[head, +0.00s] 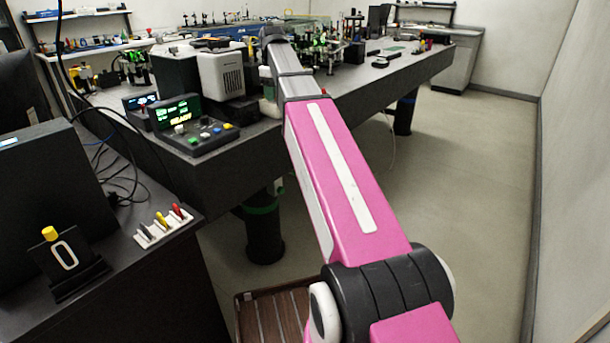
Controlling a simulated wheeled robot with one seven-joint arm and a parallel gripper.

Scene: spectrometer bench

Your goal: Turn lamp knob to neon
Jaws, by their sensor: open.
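I cannot make out a knob marked for lamps or any neon label. A white vented housing (222,73) stands on the dark bench at the upper middle left, just left of my pink and grey arm. In front of it is a control box (192,123) with a lit green display and several coloured buttons or small knobs; their markings are too small to read. My arm reaches over the bench and bends at a dark joint near the housing. My gripper is not visible; the arm's far end is hidden or too small to tell.
The dark bench (185,172) carries optics (322,45) at the back. A second small display box (140,100) stands beside the control box. A near-left desk holds a black stand marked 0 (65,256) and a white rack (163,226). The floor at right (470,200) is clear.

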